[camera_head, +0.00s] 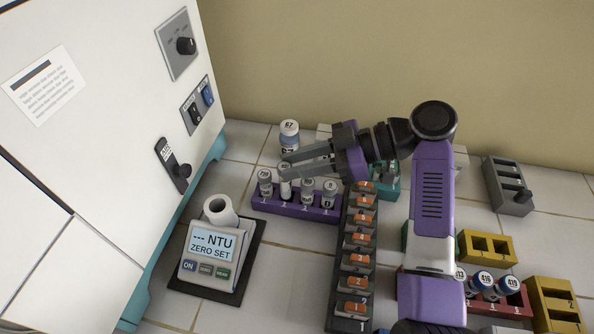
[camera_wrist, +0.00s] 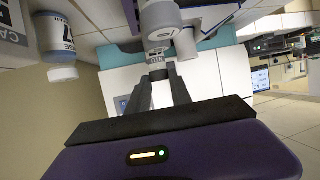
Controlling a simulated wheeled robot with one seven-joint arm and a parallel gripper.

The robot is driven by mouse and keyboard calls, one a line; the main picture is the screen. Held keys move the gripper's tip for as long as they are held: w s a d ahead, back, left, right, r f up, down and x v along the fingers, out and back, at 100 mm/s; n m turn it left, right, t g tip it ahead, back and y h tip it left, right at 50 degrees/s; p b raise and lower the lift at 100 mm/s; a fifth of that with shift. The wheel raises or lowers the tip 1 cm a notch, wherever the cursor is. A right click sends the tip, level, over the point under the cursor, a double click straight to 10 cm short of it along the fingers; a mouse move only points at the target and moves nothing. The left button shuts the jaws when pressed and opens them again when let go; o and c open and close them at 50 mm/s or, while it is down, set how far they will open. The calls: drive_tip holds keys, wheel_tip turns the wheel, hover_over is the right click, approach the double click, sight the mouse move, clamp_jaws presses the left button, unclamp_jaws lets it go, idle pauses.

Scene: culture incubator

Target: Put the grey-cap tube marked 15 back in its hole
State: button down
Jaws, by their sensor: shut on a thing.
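My gripper (camera_head: 283,171) is shut on a tube (camera_head: 286,188) above the second position of the purple rack (camera_head: 300,210). The tube is upright and its lower end is at the rack; I cannot tell how deep it sits. Its cap is mostly hidden by the fingers and its number is not readable. Other grey-cap tubes stand in the rack, one to the left (camera_head: 265,182) and two to the right (camera_head: 307,190). In the wrist view my gripper's fingertips (camera_wrist: 157,73) close on a grey end below the pale cylinders.
A bottle marked 67 (camera_head: 289,135) stands close behind the rack. The turbidity meter (camera_head: 210,250) is in front at left. The incubator (camera_head: 90,150) is at left.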

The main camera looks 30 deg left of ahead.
drive_tip(key=shift+f, duration=1.5)
drive_tip(key=shift+f+b, duration=0.45)
drive_tip(key=c, duration=1.4)
unclamp_jaws()
drive_tip(key=shift+c, duration=0.2)
drive_tip(key=shift+o, duration=1.4)
drive_tip(key=shift+f, duration=0.15)
drive_tip(key=shift+r+p, duration=0.5)
drive_tip(key=shift+p, duration=0.15)
drive_tip(key=b+v, duration=0.1)
drive_tip(key=v, duration=1.1)
drive_tip(key=shift+r, duration=0.15)
